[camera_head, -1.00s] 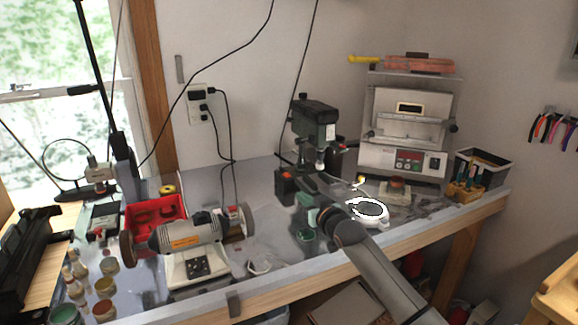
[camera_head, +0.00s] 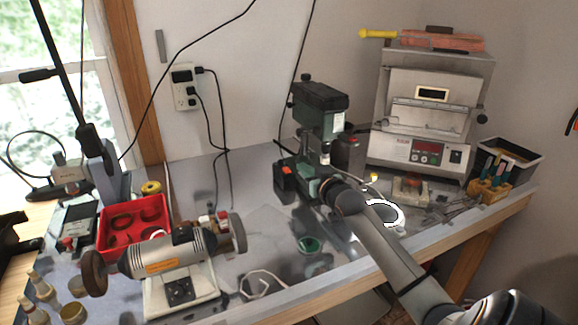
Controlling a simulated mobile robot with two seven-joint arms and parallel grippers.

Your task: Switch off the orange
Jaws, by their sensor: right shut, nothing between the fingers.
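A small dark box with an orange-red part (camera_head: 286,170) stands on the bench, left of the base of the green drill press (camera_head: 320,112). My right arm reaches in from the lower right over the bench. My right gripper (camera_head: 308,188) is shut and empty, close to the right side of the dark box. I cannot tell if it touches the box. The polishing motor (camera_head: 168,255), with an orange label and grey wheels, stands at the left front. My left gripper is not in view.
A kiln (camera_head: 425,115) stands at the back right, with a black bin (camera_head: 505,160) beside it. A red tray (camera_head: 133,222) sits behind the polishing motor.

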